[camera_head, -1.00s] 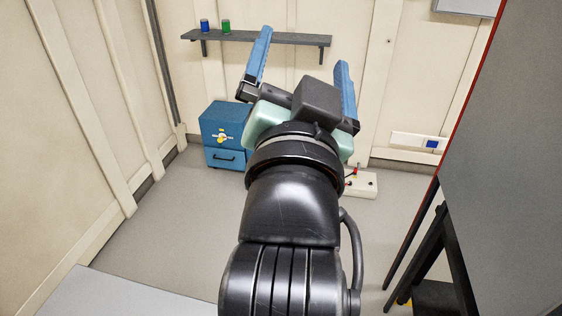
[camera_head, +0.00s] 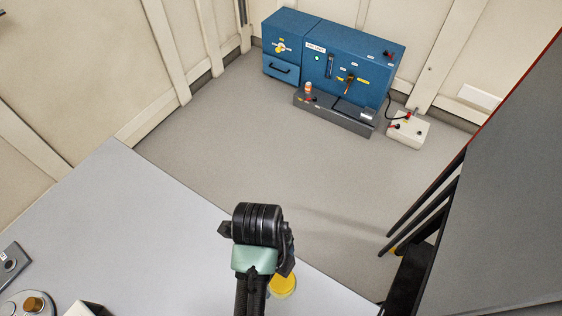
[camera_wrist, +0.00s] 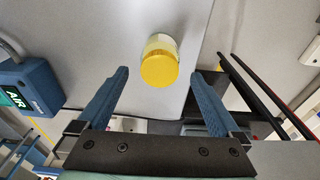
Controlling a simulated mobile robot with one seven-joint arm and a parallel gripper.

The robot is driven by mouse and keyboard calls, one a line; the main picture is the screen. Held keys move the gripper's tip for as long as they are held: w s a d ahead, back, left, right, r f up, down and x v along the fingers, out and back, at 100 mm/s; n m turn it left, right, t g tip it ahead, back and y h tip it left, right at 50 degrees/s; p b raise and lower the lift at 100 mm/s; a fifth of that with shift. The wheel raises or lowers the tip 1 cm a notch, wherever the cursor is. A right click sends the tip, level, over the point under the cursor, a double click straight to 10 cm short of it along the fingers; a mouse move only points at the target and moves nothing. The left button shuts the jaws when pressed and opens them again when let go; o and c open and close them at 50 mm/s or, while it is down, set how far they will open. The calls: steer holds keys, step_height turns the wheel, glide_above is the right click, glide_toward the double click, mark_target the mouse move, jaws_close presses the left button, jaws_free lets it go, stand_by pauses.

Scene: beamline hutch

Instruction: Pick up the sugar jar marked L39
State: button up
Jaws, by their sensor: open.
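A small jar with a yellow lid (camera_wrist: 160,68) stands on a light grey table (camera_wrist: 115,40). Its lid faces the wrist camera and a pale band shows on its side; no L39 marking is readable. My gripper (camera_wrist: 160,76) is open and empty, its two blue fingers to the left and right of the jar in the picture, with gaps on both sides. In the head view the jar (camera_head: 284,284) is near the table's edge, partly hidden behind my arm. My fingers are mostly hidden there.
Blue cabinets (camera_head: 345,60) and a white switch box (camera_head: 409,131) stand on the floor at the back. A grey panel (camera_head: 510,190) is at right. The table's middle is clear.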

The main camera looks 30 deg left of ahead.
steer(key=f, duration=0.3)
steer(key=d+f, duration=0.1)
steer(key=f, duration=0.2)
steer(key=f+p, duration=0.1)
steer(key=f, duration=0.3)
steer(key=shift+d, duration=0.25)
steer(key=shift+r, duration=0.15)
jaws_close()
